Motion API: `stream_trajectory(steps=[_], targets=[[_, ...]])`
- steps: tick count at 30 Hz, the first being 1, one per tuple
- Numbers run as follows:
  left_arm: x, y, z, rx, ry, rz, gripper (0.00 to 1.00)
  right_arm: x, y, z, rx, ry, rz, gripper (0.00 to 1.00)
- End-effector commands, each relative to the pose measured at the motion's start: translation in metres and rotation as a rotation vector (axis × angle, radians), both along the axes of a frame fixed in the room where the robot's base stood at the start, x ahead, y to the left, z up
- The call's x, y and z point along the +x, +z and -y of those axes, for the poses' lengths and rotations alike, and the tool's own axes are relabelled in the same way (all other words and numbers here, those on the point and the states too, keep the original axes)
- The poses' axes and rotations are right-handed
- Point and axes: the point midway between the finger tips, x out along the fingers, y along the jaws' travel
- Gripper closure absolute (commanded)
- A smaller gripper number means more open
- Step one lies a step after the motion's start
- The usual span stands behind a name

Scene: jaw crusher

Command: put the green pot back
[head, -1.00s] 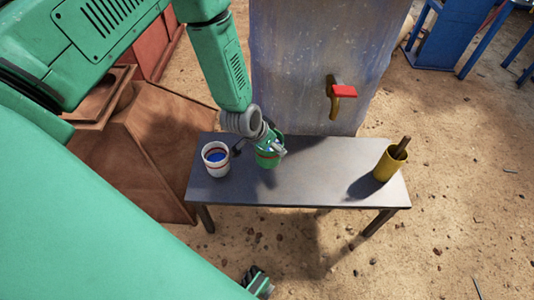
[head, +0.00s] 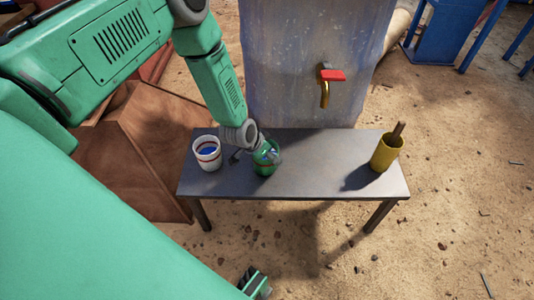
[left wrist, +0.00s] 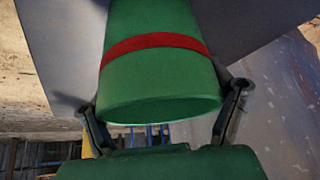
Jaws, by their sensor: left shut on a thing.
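The green pot (head: 265,165) with a red band is upright at the left-centre of the grey table (head: 310,180). My left gripper (head: 268,155) is shut around it from above. In the left wrist view the green pot (left wrist: 160,75) sits between the two dark fingers of my left gripper (left wrist: 165,115), one at each side. The pot's base appears to be at the tabletop, but I cannot tell if it touches fully.
A white pot (head: 205,162) with a blue inside stands left of the green pot. A tap (head: 325,92) with a red lever juts from the tank (head: 310,45) behind. The table's middle is clear.

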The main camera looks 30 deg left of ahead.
Motion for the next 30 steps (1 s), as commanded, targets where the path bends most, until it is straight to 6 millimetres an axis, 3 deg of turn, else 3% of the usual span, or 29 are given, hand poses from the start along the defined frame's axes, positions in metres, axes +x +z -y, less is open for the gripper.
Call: stream_trajectory(steps=[5,6,8,20,30], targets=[[0.0,-0.006,-0.007,-0.009,0.004,0.002,0.73,0.0,-0.002,0.0,0.0,0.001,0.0,1.0],[-0.001,-0.008,-0.008,-0.01,0.005,0.0,0.2,0.0,-0.003,0.0,0.001,0.001,0.0,1.0],[0.0,-0.007,-0.008,-0.01,0.006,-0.001,0.0,0.0,-0.002,-0.001,0.001,0.001,0.0,1.0],[-0.001,0.005,-0.002,0.001,0.004,0.0,0.0,0.0,0.003,0.0,0.001,0.001,0.0,1.0],[-0.033,0.063,-0.014,-0.008,0.005,0.001,0.0,0.0,0.032,0.0,0.001,0.001,0.0,1.0]])
